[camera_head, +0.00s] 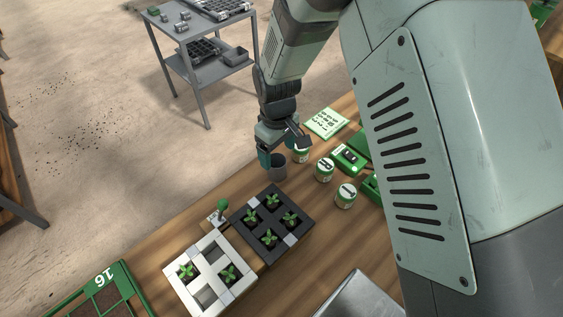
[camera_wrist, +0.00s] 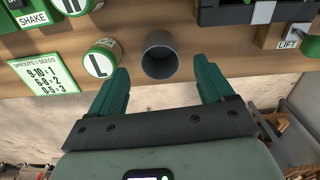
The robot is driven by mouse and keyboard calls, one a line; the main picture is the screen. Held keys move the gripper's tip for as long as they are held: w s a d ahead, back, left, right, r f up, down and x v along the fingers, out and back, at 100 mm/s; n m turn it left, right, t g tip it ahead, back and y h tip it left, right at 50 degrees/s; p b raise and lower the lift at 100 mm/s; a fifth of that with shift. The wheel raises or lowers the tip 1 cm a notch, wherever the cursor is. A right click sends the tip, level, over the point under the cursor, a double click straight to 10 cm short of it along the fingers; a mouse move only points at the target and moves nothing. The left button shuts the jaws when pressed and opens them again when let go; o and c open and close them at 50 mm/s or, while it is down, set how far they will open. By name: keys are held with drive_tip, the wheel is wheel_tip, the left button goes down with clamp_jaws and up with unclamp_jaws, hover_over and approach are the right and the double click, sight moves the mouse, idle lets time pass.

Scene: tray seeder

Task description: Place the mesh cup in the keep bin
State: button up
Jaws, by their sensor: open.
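A plain grey cup (camera_head: 277,167), which I take for the mesh cup, stands on the wooden bench below my gripper (camera_head: 284,155). In the wrist view the dark open mouth of the cup (camera_wrist: 160,55) lies just ahead of and between the two green fingers of my gripper (camera_wrist: 163,76). The fingers are open, with a gap on both sides of the cup, and nothing is held. No bin marked as the keep bin can be made out; my arm hides part of the bench at the right.
Several green-and-white cans (camera_head: 325,170) stand right of the cup, one close by (camera_wrist: 101,58). A black seedling tray (camera_head: 300,240) and a white one (camera_head: 180,292) lie nearer, with a small green-knobbed lever (camera_head: 222,207) beside them. A sprout-and-seed card (camera_head: 326,123) lies behind.

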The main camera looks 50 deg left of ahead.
sight(277, 165)
drive_tip(key=f, duration=0.7)
drive_tip(key=shift+a+f, duration=0.1)
drive_tip(key=shift+a, duration=0.2)
drive_tip(key=c, duration=1.1)
